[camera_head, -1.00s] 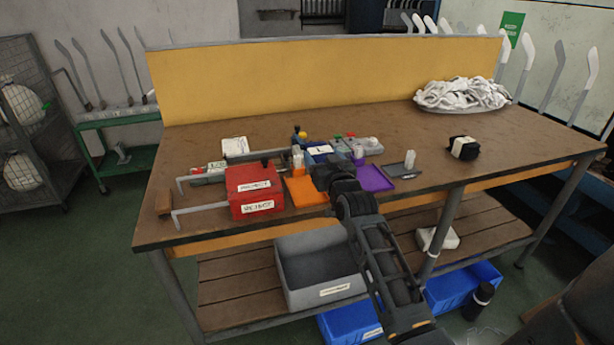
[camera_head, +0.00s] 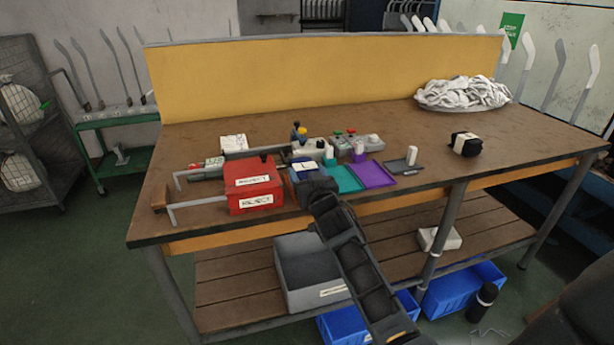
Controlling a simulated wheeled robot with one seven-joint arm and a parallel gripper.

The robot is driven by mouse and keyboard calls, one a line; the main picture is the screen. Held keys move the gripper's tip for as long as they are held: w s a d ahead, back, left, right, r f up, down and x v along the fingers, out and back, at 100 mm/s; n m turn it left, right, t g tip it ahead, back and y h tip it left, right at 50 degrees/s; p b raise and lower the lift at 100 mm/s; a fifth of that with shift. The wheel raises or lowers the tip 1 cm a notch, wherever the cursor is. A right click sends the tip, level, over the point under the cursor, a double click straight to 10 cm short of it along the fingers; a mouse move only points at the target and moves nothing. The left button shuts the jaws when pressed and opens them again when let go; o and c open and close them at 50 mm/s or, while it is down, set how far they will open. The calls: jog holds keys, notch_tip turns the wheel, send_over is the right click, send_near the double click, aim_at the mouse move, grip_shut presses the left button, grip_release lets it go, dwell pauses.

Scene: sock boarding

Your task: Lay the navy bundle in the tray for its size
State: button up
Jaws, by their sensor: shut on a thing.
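The navy bundle (camera_head: 296,174) with a pale band shows just beyond my gripper (camera_head: 308,182), at the front middle of the bench. My gripper is shut on it; the fingers are mostly hidden behind my own wrist. The teal tray (camera_head: 345,180), the purple tray (camera_head: 374,174) and the dark grey tray (camera_head: 402,166) lie in a row to the right, each with a small upright marker at its back.
A red reject box (camera_head: 254,184) stands close to the left of my gripper. Small devices with coloured knobs (camera_head: 340,137) stand behind the trays. A black bundle with a white band (camera_head: 466,144) and a white sock pile (camera_head: 463,93) lie on the right, with clear bench between.

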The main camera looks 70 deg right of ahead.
jog(key=o, duration=0.7)
jog(key=shift+f, duration=0.15)
jog(key=shift+c, duration=0.2)
jog(key=o, duration=0.5)
jog(key=shift+c, duration=0.2)
